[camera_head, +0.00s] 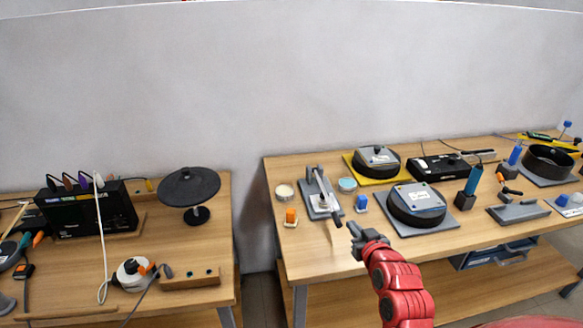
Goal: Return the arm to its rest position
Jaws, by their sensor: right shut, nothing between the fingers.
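My right gripper (356,234) is in the head view, on a red arm that comes up from the bottom. It is shut and empty. My left gripper is not in view.
A round black device (417,203) stands on a grey mat right of my gripper, with another (377,159) on a yellow mat behind. The left table (215,240) holds a black box (90,213) and a dark disc on a stand (189,187). A gap separates the tables.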

